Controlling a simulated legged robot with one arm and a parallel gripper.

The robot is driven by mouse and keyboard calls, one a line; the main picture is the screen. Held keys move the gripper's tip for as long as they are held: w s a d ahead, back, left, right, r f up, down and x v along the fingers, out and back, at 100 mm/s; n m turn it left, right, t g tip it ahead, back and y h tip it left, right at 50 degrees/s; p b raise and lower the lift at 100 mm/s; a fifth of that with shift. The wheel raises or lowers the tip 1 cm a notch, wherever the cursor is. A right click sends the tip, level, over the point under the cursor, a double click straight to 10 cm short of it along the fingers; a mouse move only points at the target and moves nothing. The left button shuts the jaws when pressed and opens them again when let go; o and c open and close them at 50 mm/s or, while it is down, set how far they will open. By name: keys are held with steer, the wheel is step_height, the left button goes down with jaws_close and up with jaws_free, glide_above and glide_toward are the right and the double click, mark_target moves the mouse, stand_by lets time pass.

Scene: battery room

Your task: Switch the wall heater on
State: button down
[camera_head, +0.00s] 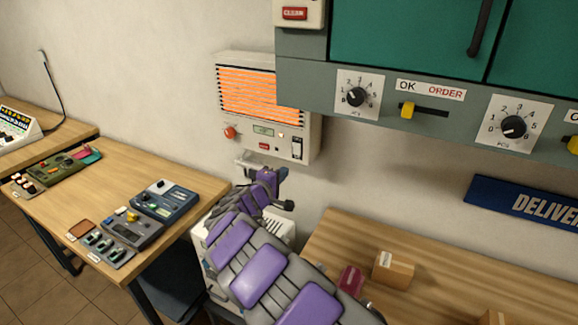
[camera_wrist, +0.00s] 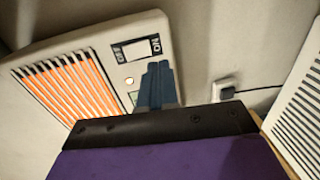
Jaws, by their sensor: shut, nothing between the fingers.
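The wall heater (camera_head: 315,140) is a cream box with an orange slatted grille (camera_head: 262,92), a red knob (camera_head: 230,132), a small display (camera_head: 264,130) and a rocker switch (camera_head: 297,148) at its lower right. In the wrist view the heater (camera_wrist: 75,45) fills the left. Its switch (camera_wrist: 136,50) is pale in a black frame, marked OFF and ON; which side is pressed is unclear. In the head view my gripper (camera_head: 281,172) is below the heater.
A teal cabinet (camera_head: 400,40) with dials overhangs at the upper right. A wooden table (camera_head: 335,240) with a small box (camera_head: 393,268) stands at the right. A left table (camera_head: 85,160) holds several devices. A plug (camera_wrist: 224,90) sits in the wall near my gripper.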

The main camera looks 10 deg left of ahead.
steer(key=s+a, duration=0.3)
steer(key=s, duration=0.1)
steer(key=s+d+r+m+g+h, duration=0.3)
steer(key=d+r, duration=0.1)
steer(key=d, duration=0.7)
steer(key=s+d+r+m+g+h, duration=0.2)
steer(key=s+d+r+m+h, duration=0.15)
steer(key=d, duration=0.75)
steer(key=s+d+r+m+g, duration=0.2)
steer(key=s+d+m+g, duration=0.4)
steer(key=s+d, duration=0.95)
steer(key=s+d+f+m+g+y, duration=0.1)
steer(key=s+f+g+y, duration=0.15)
steer(key=s, duration=0.45)
steer(key=s+d+f+m+g+y, duration=0.1)
steer(key=s+f+g+y, duration=0.15)
steer(key=s, duration=0.45)
steer(key=s+a+f+y, duration=0.2)
steer(key=s+a, duration=0.3)
steer(key=s, duration=0.3)
steer(key=s+a+f+g+y, duration=0.1)
steer(key=s+a+f+y, duration=0.1)
steer(key=s+a+y, duration=0.3)
steer(key=s+a, duration=0.1)
steer(key=s, duration=0.2)
steer(key=shift+s+f+p, duration=0.3)
steer(key=shift+s+f, duration=0.05)
